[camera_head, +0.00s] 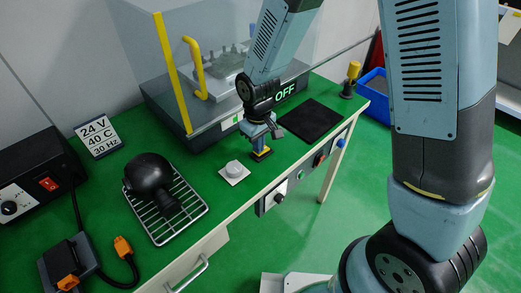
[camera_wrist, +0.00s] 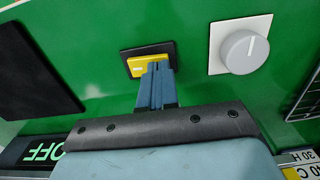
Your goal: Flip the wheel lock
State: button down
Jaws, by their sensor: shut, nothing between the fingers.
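A yellow rocker switch in a black frame (camera_wrist: 136,66), apparently the wheel lock, sits on the green bench top. In the head view, its yellow and black edge (camera_head: 261,156) shows under my gripper. My gripper (camera_wrist: 158,68) is shut and empty, pointing down, with its fingertips at the near right edge of the yellow rocker. I cannot tell whether they touch it. The fingers hide part of the switch. In the head view, my gripper (camera_head: 259,146) stands right above the switch.
A grey knob on a white plate (camera_head: 234,170) is beside the switch. A black pad (camera_head: 311,119) lies on its other side. A clear-walled box with a yellow handle (camera_head: 199,75) stands behind. A wire rack (camera_head: 157,228) with a black object (camera_head: 148,175) is at left.

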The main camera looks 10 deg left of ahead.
jog(key=shift+f, duration=0.2)
jog(key=shift+r, duration=3.55)
